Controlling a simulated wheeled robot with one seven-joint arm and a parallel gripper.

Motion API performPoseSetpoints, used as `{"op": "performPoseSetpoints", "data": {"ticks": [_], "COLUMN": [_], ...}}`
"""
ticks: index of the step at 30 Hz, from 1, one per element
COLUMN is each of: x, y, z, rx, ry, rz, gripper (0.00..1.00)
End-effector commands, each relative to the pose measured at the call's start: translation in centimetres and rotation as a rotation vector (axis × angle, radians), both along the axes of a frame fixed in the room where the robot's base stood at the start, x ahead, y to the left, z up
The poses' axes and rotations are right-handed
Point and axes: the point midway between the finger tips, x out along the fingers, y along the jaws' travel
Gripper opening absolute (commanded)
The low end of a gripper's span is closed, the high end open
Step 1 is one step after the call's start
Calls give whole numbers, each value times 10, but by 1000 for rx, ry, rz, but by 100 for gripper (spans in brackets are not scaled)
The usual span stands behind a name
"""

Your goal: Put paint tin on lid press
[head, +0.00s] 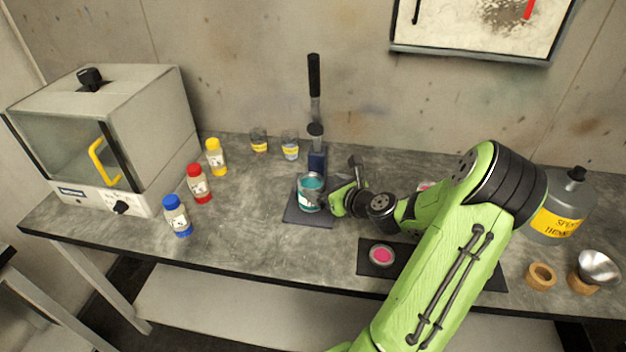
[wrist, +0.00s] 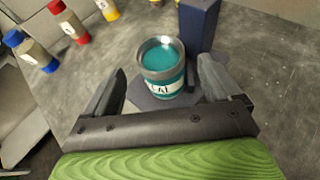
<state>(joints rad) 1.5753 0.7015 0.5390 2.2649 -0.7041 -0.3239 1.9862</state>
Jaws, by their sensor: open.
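The paint tin (head: 310,193) is an open-topped tin with teal contents and a white label. It stands upright on the dark base plate of the lid press (head: 317,160), in front of its blue column and below its raised black lever. In the wrist view the tin (wrist: 163,68) stands just beyond and between my open fingers, with the press column (wrist: 198,24) behind it to the right. My gripper (wrist: 160,88) is open, its fingers either side of the tin's near side. In the head view my gripper (head: 338,192) is at the tin's right; whether it touches cannot be told.
Blue (head: 176,216), red (head: 198,184) and yellow (head: 215,157) capped bottles stand left of the press, beside a grey oven (head: 120,130). Two glass jars (head: 290,145) stand behind. A dark mat with a pink-filled round dish (head: 381,255) lies at the front. A thinner bottle (head: 556,215) stands right.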

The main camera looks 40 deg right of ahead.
Motion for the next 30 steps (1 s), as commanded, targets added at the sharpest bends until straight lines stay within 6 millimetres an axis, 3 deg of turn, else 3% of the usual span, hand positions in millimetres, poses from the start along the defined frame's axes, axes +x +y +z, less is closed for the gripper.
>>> {"op": "performPoseSetpoints", "data": {"ticks": [4,8,11,13,17,20,24,27,30], "x": [-23,-24,-11,-5,-16,-41,-96,-140,-172], "y": [3,15,56,98,170,216,265,283,290], "z": [10,13,14,15,26,46,85,106,116], "rx": [0,-45,-243,-467,-934,-1318,-1834,-2121,-2301], "ry": [0,27,137,242,396,461,442,350,238], "rz": [-1,50,261,492,953,1303,1730,1952,2087], "gripper": [90,90,90,90,90,90,90,90,90]}}
